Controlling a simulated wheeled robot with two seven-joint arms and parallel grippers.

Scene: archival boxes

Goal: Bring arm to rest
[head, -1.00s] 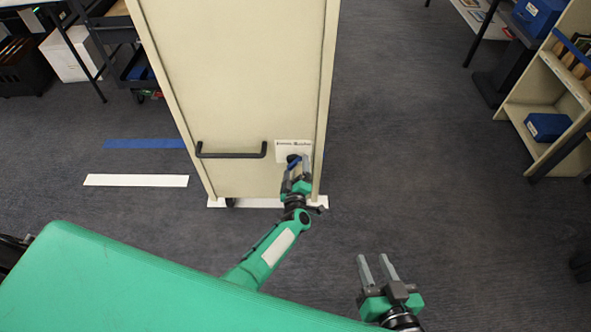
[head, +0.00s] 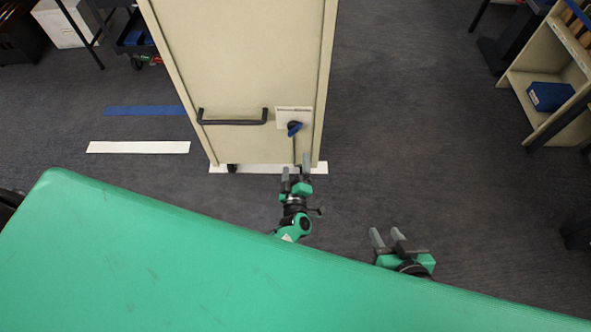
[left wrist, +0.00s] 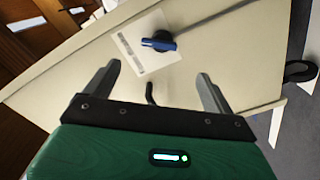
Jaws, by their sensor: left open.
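My left gripper (head: 296,173) is in the middle of the head view, just in front of the lower right part of a beige cabinet end. Its fingers are open and empty; in the left wrist view the two fingers (left wrist: 160,85) stand wide apart. A blue and black knob (head: 293,128) on a white label plate sits on the panel beyond the fingertips, apart from them; it also shows in the left wrist view (left wrist: 159,42). My right gripper (head: 388,240) is further right over bare floor, its fingers apart with nothing between them.
The beige cabinet (head: 235,70) has a black bar handle (head: 232,118) and a white floor strip (head: 262,168) at its base. White and blue strips lie left on the carpet. A shelf (head: 545,75) with a blue box (head: 549,96) stands right. The floor between is clear.

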